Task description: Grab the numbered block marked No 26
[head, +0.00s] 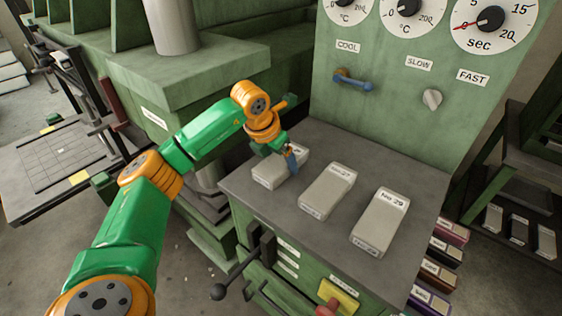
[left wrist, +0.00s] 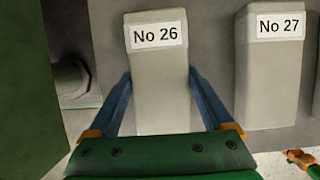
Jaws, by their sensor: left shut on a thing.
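Three pale grey blocks with white labels lie in a row on the dark machine top. The No 26 block (head: 268,176) is the leftmost in the head view. In the left wrist view the No 26 block (left wrist: 158,70) lies between the two blue fingers. My left gripper (head: 291,160) is shut on this block, with one finger on each side; the block appears to rest on the top. The No 27 block (head: 328,191) is to its right, also in the left wrist view (left wrist: 270,80).
The No 29 block (head: 380,222) lies farthest right on the machine top (head: 318,137). A green panel (head: 400,100) with dials and knobs rises behind. A black-knobbed lever (head: 219,291) sticks out at the front. Clear surface lies between the blocks and the panel.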

